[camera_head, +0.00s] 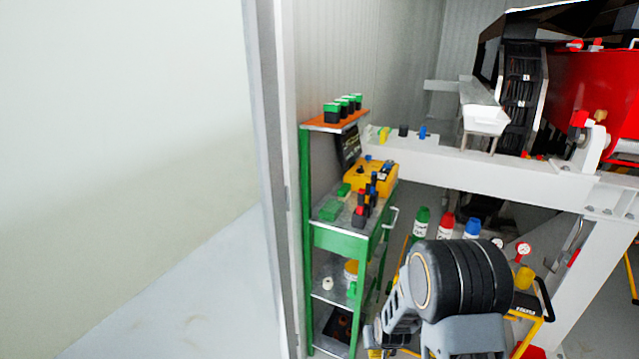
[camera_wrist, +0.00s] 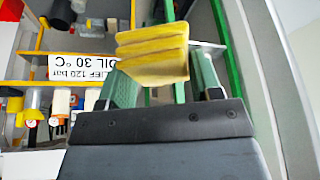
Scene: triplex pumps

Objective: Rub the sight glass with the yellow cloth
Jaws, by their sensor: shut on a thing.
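The yellow cloth (camera_wrist: 153,55) shows in the wrist view as a folded, layered pad. My gripper (camera_wrist: 165,76) is shut on it, with one green finger on each side, and the cloth sticks out beyond the fingertips. In the head view my dark arm joint fills the lower right, and neither the gripper nor the cloth can be made out there. I cannot pick out the sight glass with certainty in either view.
A green tool shelf (camera_head: 340,237) stands beside a white post. A white beam (camera_head: 500,163) runs to the right below a red machine (camera_head: 606,95). Several coloured bottles (camera_head: 446,225) stand behind my arm. The wrist view shows an upside-down label plate (camera_wrist: 88,68). Open floor lies left.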

